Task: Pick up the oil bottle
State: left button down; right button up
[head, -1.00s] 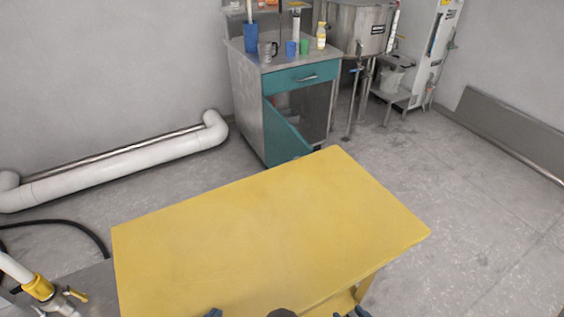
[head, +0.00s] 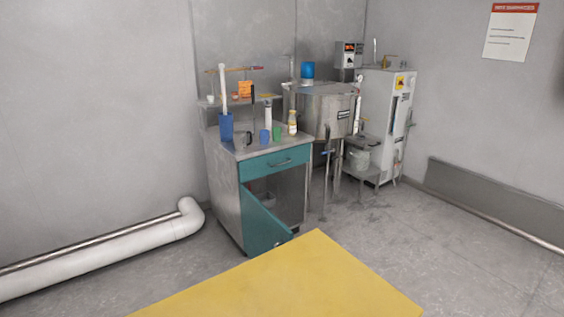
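A small yellowish bottle with a pale label (head: 292,122) stands upright on the far right part of the cabinet's metal top (head: 262,145). It is the likeliest oil bottle in view, but it is too small to read. It stands behind and right of a green cup (head: 277,134) and a blue cup (head: 265,137). Neither of my grippers is in view, so whether they are open or shut is hidden. Nothing touches the bottle that I can see.
A yellow table (head: 290,280) lies in front of me, its visible top bare. The cabinet's teal door (head: 262,222) hangs open. A grey mug (head: 242,139) and blue container (head: 226,127) stand left on top. A metal tank (head: 318,110) is behind right. The right floor is clear.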

aim_at(291, 122)
jog(key=k, duration=0.3)
jog(key=k+l+z, duration=0.25)
jog(key=i+l+z, duration=0.15)
jog(key=l, duration=0.2)
jog(key=i+l+z, duration=0.2)
jog(key=l, duration=0.15)
jog(key=i+l+z, duration=0.15)
jog(key=l, duration=0.2)
jog(key=i+l+z, duration=0.8)
jog(key=i, duration=0.15)
jog(key=i+u, duration=0.25)
jog(key=i, duration=0.2)
jog(key=i+l+u, duration=0.2)
jog(key=i, duration=0.25)
jog(key=i+l+u, duration=0.1)
jog(key=i+u, duration=0.15)
jog(key=i, duration=0.15)
jog(key=i+j+u, duration=0.15)
jog(key=i+u, duration=0.65)
jog(key=i+l+u, duration=0.1)
jog(key=i+u, duration=0.25)
jog(key=i+j, duration=0.1)
jog(key=i, duration=1.55)
